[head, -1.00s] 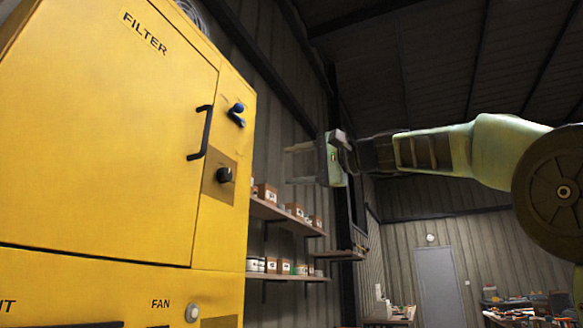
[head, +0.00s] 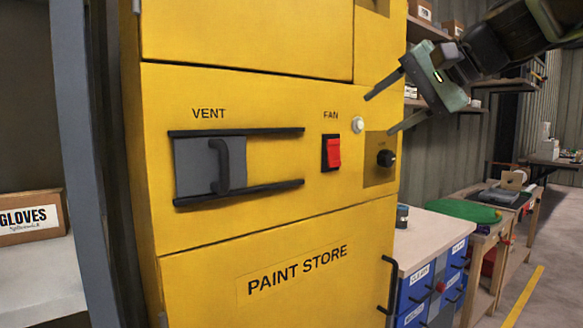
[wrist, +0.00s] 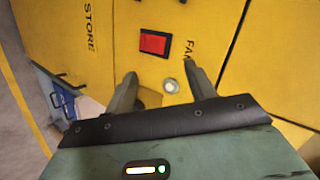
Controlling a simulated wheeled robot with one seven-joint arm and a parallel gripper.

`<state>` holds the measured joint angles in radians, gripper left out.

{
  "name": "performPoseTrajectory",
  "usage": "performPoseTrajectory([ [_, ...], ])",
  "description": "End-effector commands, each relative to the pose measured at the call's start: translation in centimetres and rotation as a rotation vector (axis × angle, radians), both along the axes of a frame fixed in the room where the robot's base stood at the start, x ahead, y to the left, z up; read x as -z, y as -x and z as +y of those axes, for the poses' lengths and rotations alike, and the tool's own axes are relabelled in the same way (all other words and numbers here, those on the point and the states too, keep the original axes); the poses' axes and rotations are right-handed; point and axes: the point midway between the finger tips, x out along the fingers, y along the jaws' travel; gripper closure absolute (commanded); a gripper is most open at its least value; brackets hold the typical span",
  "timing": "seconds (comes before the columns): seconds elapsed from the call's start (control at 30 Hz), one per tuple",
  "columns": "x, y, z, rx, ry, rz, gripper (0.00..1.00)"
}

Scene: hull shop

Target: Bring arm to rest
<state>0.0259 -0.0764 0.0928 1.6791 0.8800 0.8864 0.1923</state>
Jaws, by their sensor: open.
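My gripper (head: 385,106) is at the upper right in the head view, in front of the right side of the yellow paint store cabinet (head: 225,98). Its two fingers are spread and nothing is between them. In the wrist view my gripper (wrist: 160,88) also shows open, facing the cabinet front (wrist: 110,50). The red fan switch (wrist: 153,43) lies beyond the fingertips there, and the pale round lamp (wrist: 171,86) shows between the fingers. Most of my arm is outside the head view.
The vent slider (head: 210,167) with its black rails, the fan switch (head: 332,152) and a black knob (head: 386,158) are on the cabinet. A workbench with blue drawers (head: 415,289) stands to the right. Wall shelves (head: 433,104) are behind my arm. A gloves box (head: 32,217) sits at left.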

Motion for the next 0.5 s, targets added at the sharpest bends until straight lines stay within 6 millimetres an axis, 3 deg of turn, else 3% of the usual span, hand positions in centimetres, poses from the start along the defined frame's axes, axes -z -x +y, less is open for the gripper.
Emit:
performPoseTrajectory([
  [0.03, 3.4, 1.3, 1.8, -0.051, 0.065, 0.039, 0.45],
  [0.23, 15.5, 8.2, 6.3, -0.279, 0.343, 0.141, 0.45],
  [0.4, 24.6, 15.9, 7.4, -0.522, 0.594, 0.182, 0.45],
  [0.5, 28.6, 20.1, 6.8, -0.661, 0.721, 0.186, 0.45],
])
